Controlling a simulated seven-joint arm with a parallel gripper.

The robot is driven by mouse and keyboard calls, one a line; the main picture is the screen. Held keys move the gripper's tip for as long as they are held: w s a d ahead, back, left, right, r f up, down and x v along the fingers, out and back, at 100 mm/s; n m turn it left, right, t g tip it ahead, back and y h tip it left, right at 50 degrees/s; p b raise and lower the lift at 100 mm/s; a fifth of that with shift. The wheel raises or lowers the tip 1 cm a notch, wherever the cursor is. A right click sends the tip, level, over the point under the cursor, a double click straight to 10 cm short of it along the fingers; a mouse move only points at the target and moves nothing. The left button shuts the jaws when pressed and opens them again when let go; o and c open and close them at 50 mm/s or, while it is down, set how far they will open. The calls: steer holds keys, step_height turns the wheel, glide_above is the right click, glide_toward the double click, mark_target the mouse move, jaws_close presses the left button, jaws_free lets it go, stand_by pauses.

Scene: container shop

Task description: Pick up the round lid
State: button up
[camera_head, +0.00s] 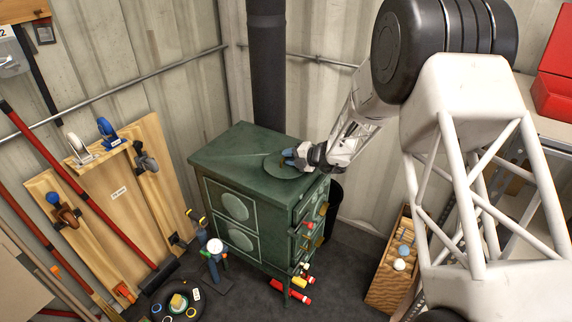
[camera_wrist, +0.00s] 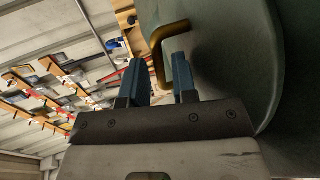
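The round green lid (camera_head: 278,173) lies flat on top of the dark green stove (camera_head: 225,150), towards its right side. In the wrist view the lid (camera_wrist: 235,60) fills the right part, with a bent brass handle (camera_wrist: 158,42) standing off its face. My gripper (camera_head: 293,158) is at the lid, low over the stove top. In the wrist view its two blue fingers (camera_wrist: 160,80) are apart, with the lower end of the handle in the gap as seen from here. A gap shows beside the handle; I cannot tell whether either finger touches it.
A black stovepipe (camera_head: 268,80) rises behind the stove. Red-handled items (camera_head: 297,288) stick out at the stove's front right. Wooden boards with tools (camera_head: 130,190) lean at the left wall. A wooden crate (camera_head: 392,265) stands on the floor at right.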

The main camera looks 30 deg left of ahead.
jaws_close()
stand_by(0.5)
steer(key=shift+r, duration=0.45)
step_height(320, 180, up, 3)
steer(key=s+d+r, duration=0.1)
steer(key=s+d, duration=0.9)
steer(key=s, duration=0.2)
steer(key=shift+d, duration=0.3)
steer(key=shift+r, duration=0.1)
